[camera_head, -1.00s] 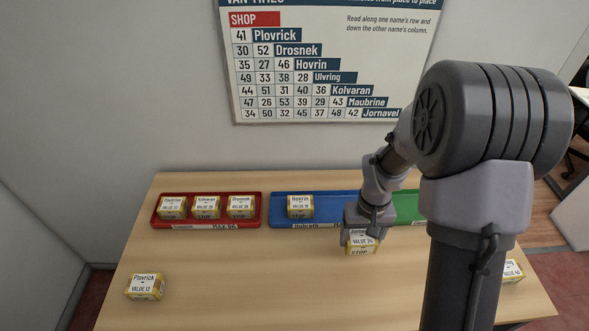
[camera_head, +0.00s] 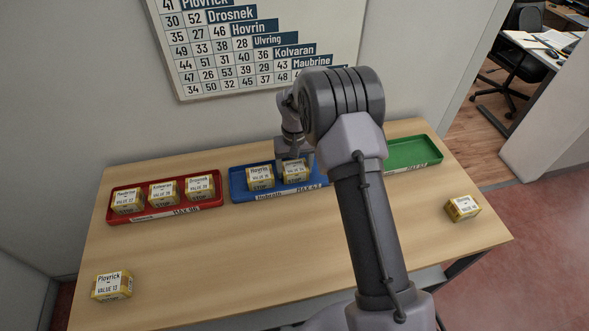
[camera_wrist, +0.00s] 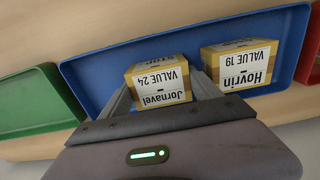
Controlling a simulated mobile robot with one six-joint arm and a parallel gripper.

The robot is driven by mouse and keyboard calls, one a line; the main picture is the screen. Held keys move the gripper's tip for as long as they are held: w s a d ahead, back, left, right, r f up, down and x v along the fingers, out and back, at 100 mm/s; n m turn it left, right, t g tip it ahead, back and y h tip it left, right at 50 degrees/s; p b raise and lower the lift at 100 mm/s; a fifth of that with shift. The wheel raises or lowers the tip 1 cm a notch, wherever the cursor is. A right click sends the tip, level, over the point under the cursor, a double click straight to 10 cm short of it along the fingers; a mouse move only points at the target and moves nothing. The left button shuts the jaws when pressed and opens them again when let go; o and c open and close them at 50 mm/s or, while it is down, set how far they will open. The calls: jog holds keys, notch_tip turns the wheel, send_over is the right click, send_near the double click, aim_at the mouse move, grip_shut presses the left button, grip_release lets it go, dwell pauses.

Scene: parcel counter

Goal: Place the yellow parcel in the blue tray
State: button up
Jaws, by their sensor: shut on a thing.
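The yellow parcel labelled Jornavel, value 24 (camera_wrist: 158,88), is between my gripper's fingers; it also shows in the head view (camera_head: 296,172). My gripper (camera_head: 295,160) is shut on it from above, inside the outline of the blue tray (camera_head: 237,187). Whether the parcel's underside touches the tray floor cannot be told. A yellow parcel labelled Hovrin, value 19 (camera_wrist: 240,68), sits in the blue tray just beside it, on the left in the head view (camera_head: 261,178). My arm hides the tray's right end in the head view.
The red tray (camera_head: 214,202) at left holds three yellow parcels. The green tray (camera_head: 413,153) at right looks empty where visible. A Plovrick parcel (camera_head: 112,286) lies front left, and another yellow parcel (camera_head: 462,207) near the right edge. The wooden table's (camera_head: 230,255) middle is clear.

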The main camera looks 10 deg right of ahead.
jog(key=shift+f, duration=0.15)
jog(key=o, duration=1.5)
notch_tip(320, 180, up, 14)
jog(key=p, duration=0.3)
notch_tip(320, 180, up, 10)
jog(key=r+m+t, duration=0.1)
jog(key=t, duration=0.1)
send_over(295, 168)
jog(key=s+a, duration=0.1)
jog(key=s, duration=0.4)
jog(key=s+a+r+m+t, duration=0.1)
jog(key=s+r, duration=0.2)
jog(key=s, duration=0.3)
jog(key=s+r+t+y, duration=0.1)
jog(key=s+r, duration=0.3)
jog(key=s, duration=0.3)
jog(key=s+a+r+m, duration=0.1)
jog(key=s+r, duration=0.2)
jog(key=s, duration=0.3)
jog(key=s+f+m+t+y, duration=0.1)
jog(key=s+f, duration=0.1)
jog(key=s, duration=0.6)
jog(key=shift+s+a+t, duration=0.4)
jog(key=shift+a, duration=0.05)
